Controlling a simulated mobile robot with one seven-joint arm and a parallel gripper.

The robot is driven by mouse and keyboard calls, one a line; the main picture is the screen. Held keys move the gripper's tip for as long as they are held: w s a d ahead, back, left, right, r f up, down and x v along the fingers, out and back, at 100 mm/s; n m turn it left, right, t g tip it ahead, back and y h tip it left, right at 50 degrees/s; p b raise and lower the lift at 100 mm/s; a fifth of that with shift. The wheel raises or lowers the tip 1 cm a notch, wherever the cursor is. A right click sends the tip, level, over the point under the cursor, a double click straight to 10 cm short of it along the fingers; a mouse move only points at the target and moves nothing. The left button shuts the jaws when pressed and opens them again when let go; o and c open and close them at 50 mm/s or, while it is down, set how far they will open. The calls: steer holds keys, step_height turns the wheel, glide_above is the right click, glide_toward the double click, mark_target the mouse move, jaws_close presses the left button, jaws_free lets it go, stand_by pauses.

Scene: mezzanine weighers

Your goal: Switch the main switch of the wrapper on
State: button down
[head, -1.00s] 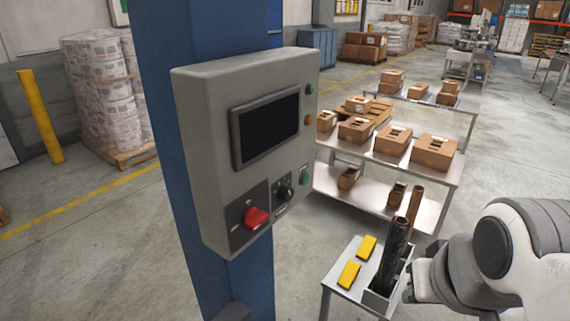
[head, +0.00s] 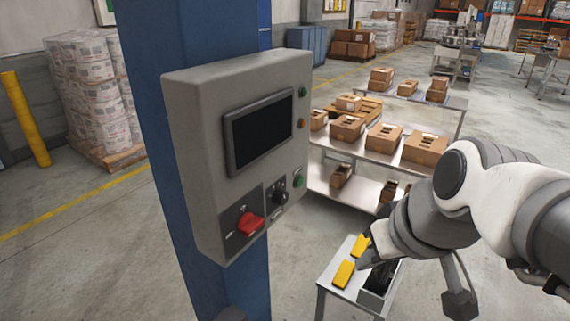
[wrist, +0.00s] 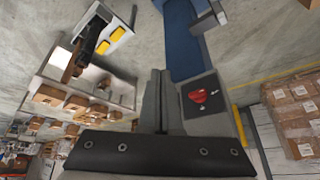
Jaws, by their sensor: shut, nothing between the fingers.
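The wrapper's grey control box (head: 185,150) is fixed to a blue column (head: 140,60) and has a dark screen (head: 262,130). The main switch, a red rotary handle (head: 250,223) on a dark plate, sits low on its front. The switch also shows in the wrist view (wrist: 198,97), right of my fingers. My gripper (head: 364,263) is right of the box and lower than the switch, apart from it, above the small side table. In the wrist view my gripper (wrist: 160,74) has its fingers together with nothing between them.
A black selector knob (head: 280,195) and a green button (head: 298,181) are beside the switch. A small table (head: 327,282) with yellow blocks (head: 344,273) stands below my gripper. A bench (head: 330,148) with several cartons is behind. Open air lies between gripper and box.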

steer(key=w+a+r+n+y+p, duration=0.1)
steer(key=w+a+n+y, duration=0.1)
steer(key=w+a+n, duration=0.2)
steer(key=w+a+r+n+y+p, duration=0.1)
steer(key=w+a+r+n+y, duration=0.1)
steer(key=w+a, duration=0.6)
steer(key=w+n+y, duration=0.1)
steer(key=w+n, duration=0.1)
steer(key=w, duration=0.1)
steer(key=shift+a+r+n+g+y, duration=0.15)
steer(key=shift+r+n+g+y, duration=0.15)
steer(key=shift+n, duration=0.1)
steer(key=shift+f, duration=0.1)
steer(key=p, duration=0.1)
glide_above(254, 217)
steer(key=s+d, duration=0.1)
steer(key=d, duration=0.1)
step_height(254, 217, down, 7)
steer(key=shift+s+f, duration=0.1)
steer(key=shift+s, duration=0.05)
step_height(254, 217, down, 2)
steer(key=shift+d+f, duration=0.1)
steer(key=shift+f, duration=0.75)
steer(key=shift+w+d+f+m+g+y+b, duration=0.25)
steer(key=shift+m+g+b, duration=0.2)
steer(key=shift+b, duration=0.4)
